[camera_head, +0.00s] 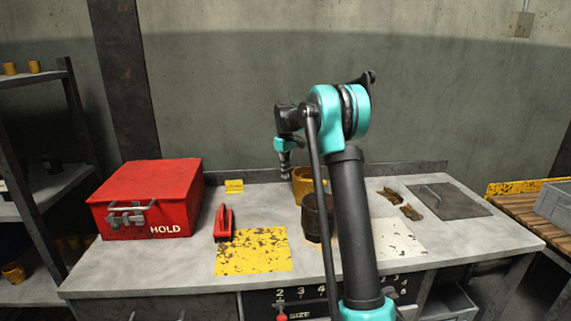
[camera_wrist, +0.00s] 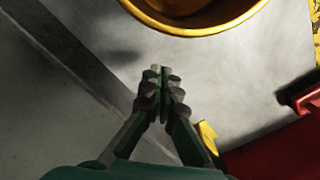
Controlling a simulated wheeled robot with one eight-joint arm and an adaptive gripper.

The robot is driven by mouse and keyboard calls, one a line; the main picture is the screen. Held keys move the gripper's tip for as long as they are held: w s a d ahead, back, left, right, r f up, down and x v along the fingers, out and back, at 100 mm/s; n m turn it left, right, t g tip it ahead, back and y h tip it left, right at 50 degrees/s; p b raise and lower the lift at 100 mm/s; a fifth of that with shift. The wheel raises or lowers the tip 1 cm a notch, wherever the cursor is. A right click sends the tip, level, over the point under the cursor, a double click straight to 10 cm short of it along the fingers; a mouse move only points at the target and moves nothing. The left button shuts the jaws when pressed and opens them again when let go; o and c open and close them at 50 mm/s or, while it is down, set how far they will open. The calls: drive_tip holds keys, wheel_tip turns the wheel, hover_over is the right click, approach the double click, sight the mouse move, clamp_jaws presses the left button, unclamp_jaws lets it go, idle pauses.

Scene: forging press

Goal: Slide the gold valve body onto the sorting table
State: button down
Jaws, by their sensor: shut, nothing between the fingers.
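The gold valve body (camera_head: 302,184), a round gold cylinder, stands on the grey sorting table (camera_head: 180,262) toward its back. A dark cylinder and my arm hide part of it in the head view. In the wrist view its curved gold rim (camera_wrist: 195,33) shows at the top edge, cut off by the frame. My gripper (camera_head: 286,177) points down just left of the valve body in the head view. In the wrist view my gripper (camera_wrist: 164,82) is shut with its fingertips together and empty, apart from the gold rim.
A dark cylinder (camera_head: 316,218) stands in front of the gold one. A red HOLD box (camera_head: 150,198), a red tool (camera_head: 223,222) and a small yellow block (camera_head: 234,186) are to the left. A worn yellow patch (camera_head: 252,251) lies clear. Brown scraps (camera_head: 410,212) lie right.

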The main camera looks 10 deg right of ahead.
wheel_tip(320, 180, down, 3)
drive_tip(key=shift+s+d+f, duration=0.1)
drive_tip(key=shift+s+d, duration=0.95)
drive_tip(key=shift+s, duration=0.25)
drive_tip(key=shift+s+d+r, duration=0.2)
drive_tip(key=shift+s, duration=0.05)
drive_tip(key=shift+d, duration=0.1)
drive_tip(key=s+d, duration=0.7)
drive_tip(key=s, duration=0.1)
drive_tip(key=s+d, duration=0.7)
drive_tip(key=s, duration=0.1)
drive_tip(key=s+d, duration=0.6)
drive_tip(key=s, duration=0.3)
drive_tip(key=shift+s+d, duration=0.1)
drive_tip(key=shift+d, duration=0.3)
drive_tip(key=w+a, duration=0.2)
drive_tip(key=w, duration=0.1)
drive_tip(key=shift+w+a+r, duration=0.15)
drive_tip(key=shift+a+r, duration=0.2)
drive_tip(key=shift+r, duration=0.05)
wheel_tip(320, 180, up, 9)
